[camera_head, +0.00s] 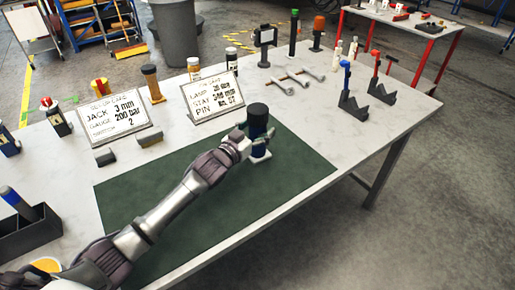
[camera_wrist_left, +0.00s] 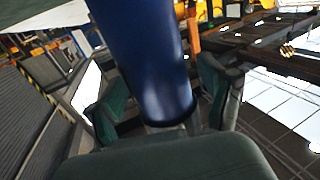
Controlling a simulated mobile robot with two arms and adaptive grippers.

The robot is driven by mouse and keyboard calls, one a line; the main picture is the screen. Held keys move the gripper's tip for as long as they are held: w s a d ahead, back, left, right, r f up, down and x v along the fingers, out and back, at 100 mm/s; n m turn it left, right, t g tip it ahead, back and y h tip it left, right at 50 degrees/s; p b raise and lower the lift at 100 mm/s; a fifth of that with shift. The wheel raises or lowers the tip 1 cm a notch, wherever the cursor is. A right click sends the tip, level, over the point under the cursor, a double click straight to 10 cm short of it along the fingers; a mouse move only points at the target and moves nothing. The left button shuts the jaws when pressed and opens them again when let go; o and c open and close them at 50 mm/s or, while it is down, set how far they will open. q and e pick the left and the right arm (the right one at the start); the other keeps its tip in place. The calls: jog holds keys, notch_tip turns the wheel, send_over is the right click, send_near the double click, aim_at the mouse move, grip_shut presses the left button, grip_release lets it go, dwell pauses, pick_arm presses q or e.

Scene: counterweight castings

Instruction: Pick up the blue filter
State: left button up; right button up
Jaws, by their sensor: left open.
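The blue filter (camera_head: 258,123), a dark blue cylinder with a black top, stands upright at the far edge of the green mat (camera_head: 150,205) in the head view. My left gripper (camera_head: 248,146) reaches it from the lower left and covers part of its lower body. In the left wrist view the blue filter (camera_wrist_left: 150,60) fills the middle, between the two spread fingers of my left gripper (camera_wrist_left: 165,108). The fingers look apart from its sides; contact cannot be told. My right gripper is not in view.
Two lettered signs (camera_head: 113,118) (camera_head: 213,96) stand behind the mat. A dark box (camera_head: 28,235) stands at the left. The mat right of the filter is clear.

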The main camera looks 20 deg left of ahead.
pick_arm(q)
grip_shut()
jog(key=shift+r, duration=0.1)
dwell(0.3)
